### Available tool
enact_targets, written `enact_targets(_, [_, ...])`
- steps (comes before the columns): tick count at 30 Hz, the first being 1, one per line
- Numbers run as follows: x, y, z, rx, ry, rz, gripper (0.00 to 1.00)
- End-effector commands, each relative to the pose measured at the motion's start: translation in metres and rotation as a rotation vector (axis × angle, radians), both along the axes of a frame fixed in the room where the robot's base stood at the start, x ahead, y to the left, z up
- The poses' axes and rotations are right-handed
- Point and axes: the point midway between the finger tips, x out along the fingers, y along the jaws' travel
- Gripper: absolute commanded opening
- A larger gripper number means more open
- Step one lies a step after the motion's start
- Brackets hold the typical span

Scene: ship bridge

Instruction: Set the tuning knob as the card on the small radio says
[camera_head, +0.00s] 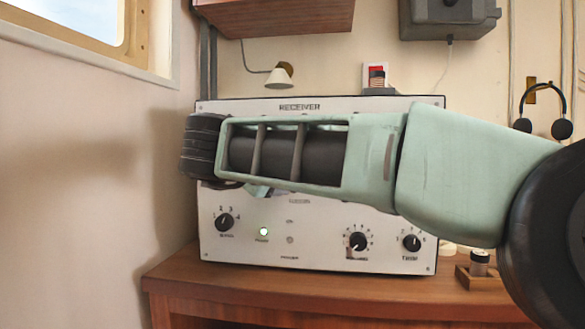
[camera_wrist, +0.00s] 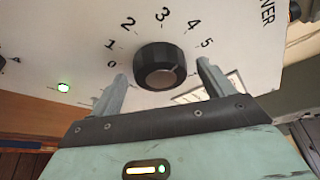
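In the wrist view a round black knob (camera_wrist: 160,68) sits on a white panel, with a printed scale from 0 to 5 around it. Its pointer mark cannot be made out. My gripper (camera_wrist: 162,72) is open, with one finger on each side of the knob and visible gaps to it. In the head view my arm crosses the white receiver (camera_head: 330,262) and hides its middle, including this knob and my fingertips.
Three lower knobs show on the receiver: one at left (camera_head: 224,222), one right of centre (camera_head: 358,242) and one at far right (camera_head: 411,242). A green-white lamp (camera_head: 264,231) is lit. The wooden desk (camera_head: 300,290) bears the receiver. Headphones (camera_head: 545,105) hang at right.

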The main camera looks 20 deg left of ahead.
Motion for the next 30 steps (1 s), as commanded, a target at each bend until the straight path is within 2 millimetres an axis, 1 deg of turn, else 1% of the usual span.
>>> enact_targets(7, [-0.001, 0.000, 0.000, 0.000, -0.001, 0.000, 0.80])
enact_targets(11, [-0.010, 0.001, 0.002, 0.000, 0.000, 0.001, 0.80])
enact_targets(14, [-0.026, 0.003, 0.005, 0.000, 0.000, 0.002, 0.80])
enact_targets(24, [-0.104, 0.012, 0.020, 0.001, 0.000, 0.004, 0.80])
enact_targets(30, [-0.144, 0.016, 0.028, 0.000, 0.000, 0.002, 0.80])
